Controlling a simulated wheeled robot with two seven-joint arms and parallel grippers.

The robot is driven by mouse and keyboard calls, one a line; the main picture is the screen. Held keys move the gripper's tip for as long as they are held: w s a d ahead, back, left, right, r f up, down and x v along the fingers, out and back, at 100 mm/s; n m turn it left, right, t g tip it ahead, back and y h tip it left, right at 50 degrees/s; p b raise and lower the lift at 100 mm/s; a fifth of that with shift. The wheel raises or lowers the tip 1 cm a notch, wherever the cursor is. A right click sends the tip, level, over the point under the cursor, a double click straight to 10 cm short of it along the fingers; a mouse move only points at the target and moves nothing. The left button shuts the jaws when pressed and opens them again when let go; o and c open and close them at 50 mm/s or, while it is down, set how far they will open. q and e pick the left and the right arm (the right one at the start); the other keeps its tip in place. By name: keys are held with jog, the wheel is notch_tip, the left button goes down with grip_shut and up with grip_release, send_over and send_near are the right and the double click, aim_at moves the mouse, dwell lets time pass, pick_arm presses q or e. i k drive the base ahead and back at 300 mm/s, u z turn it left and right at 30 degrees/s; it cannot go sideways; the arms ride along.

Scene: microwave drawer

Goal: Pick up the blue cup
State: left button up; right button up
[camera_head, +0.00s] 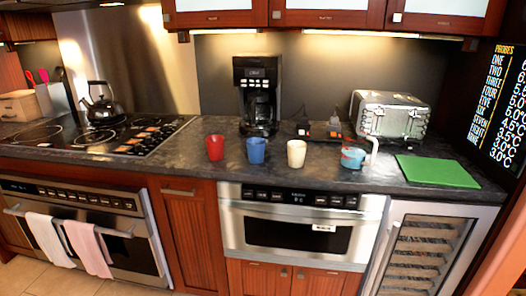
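The blue cup (257,151) stands upright on the dark countertop (208,179), near its front edge. It is between a red cup (215,147) on its left and a cream cup (296,153) on its right, with small gaps on both sides. Nothing covers the blue cup. Neither of my grippers shows in the head view.
A coffee maker (257,95) stands behind the blue cup. A stovetop (100,134) with a kettle (100,103) is left. Cabinets (330,17) hang above.

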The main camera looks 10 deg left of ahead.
aim_at(255, 146)
jog(key=z, duration=0.55)
jog(key=i, duration=1.7)
jog(key=u, duration=0.75)
